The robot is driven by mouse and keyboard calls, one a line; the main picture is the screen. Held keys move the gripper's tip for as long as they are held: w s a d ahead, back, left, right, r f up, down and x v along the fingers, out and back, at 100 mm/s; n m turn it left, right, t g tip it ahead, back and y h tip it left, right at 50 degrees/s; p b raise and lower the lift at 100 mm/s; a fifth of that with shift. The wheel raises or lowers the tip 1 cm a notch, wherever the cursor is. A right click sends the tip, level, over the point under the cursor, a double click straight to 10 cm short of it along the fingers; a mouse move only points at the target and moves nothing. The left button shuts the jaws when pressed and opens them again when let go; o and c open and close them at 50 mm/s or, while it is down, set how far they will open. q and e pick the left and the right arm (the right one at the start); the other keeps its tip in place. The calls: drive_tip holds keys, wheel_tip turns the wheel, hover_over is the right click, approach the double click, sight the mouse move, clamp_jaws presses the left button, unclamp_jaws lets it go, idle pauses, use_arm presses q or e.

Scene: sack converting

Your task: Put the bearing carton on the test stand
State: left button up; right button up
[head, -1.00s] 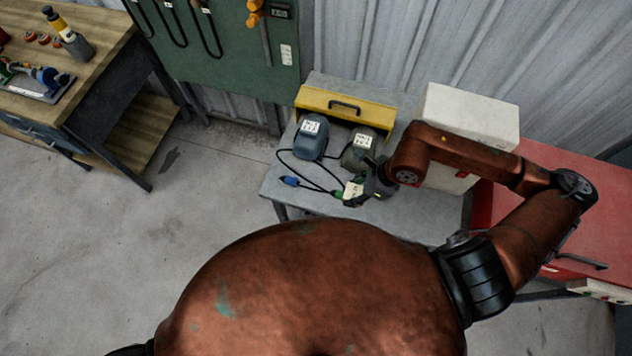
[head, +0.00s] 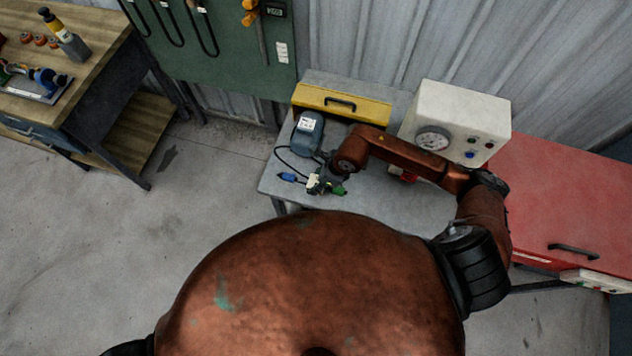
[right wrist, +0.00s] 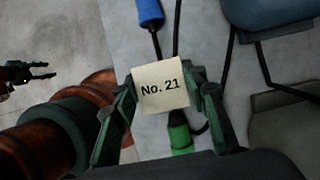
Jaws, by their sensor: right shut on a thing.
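The bearing carton is a small beige box marked "No. 21" (right wrist: 161,88); it also shows in the head view (head: 313,182). My right gripper (right wrist: 163,95) is shut on it, one finger on each side, above the front left part of a grey table (head: 388,196). The table may be the test stand; I cannot tell for certain. Whether the carton touches the surface is unclear. My left gripper (right wrist: 42,71) shows small at the left of the right wrist view, its fingers apart and empty.
A blue motor (head: 308,130) stands behind the carton. Cables with a blue plug (head: 288,177) and a green plug (head: 338,190) lie close by. A yellow case (head: 340,104) and a gauge box (head: 470,115) stand at the back. A red cabinet (head: 575,200) is at the right.

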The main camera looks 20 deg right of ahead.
drive_tip(key=shift+f, duration=0.65)
drive_tip(key=shift+f, duration=0.1)
drive_tip(key=o, duration=1.2)
drive_tip(key=shift+o, duration=0.2)
drive_tip(key=v, duration=1.2)
drive_tip(key=shift+b, duration=0.35)
